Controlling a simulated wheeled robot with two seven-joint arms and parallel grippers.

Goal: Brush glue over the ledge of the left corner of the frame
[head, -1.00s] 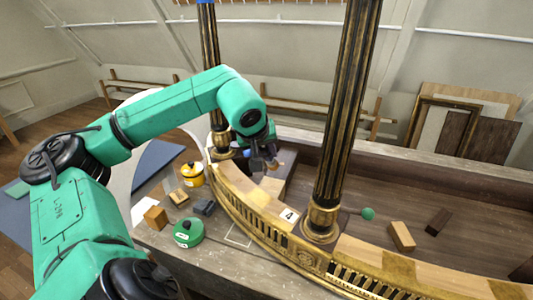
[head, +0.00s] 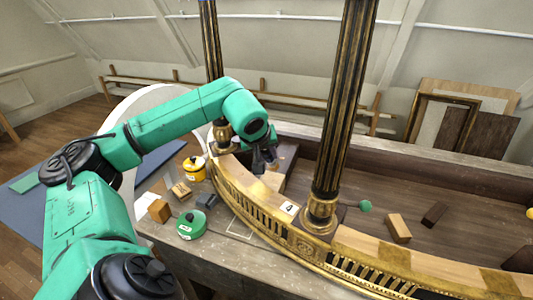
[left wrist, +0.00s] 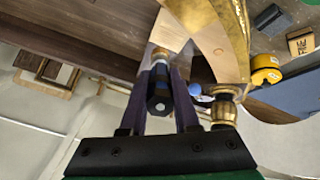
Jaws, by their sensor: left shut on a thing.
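The gilt curved frame (head: 262,222) runs from the left column base toward the lower right, with a pale wood top band. Its left corner lies by the far left column (head: 222,135). My left gripper (head: 266,165) is over the inner side of this corner, pointing down. In the left wrist view its two dark fingers (left wrist: 161,92) are shut on a black-handled brush (left wrist: 159,88). The brush's far end meets a pale wood surface (left wrist: 170,30) in that picture; whether it touches cannot be told. The bristles are hidden in the head view. My right gripper is not in view.
A yellow pot (head: 194,168), a green round tin (head: 191,224), small wood blocks (head: 159,211) and a dark block (head: 206,201) stand left of the frame. The near column (head: 345,100) rises right of the gripper. A loose wood block (head: 398,228) lies inside the frame.

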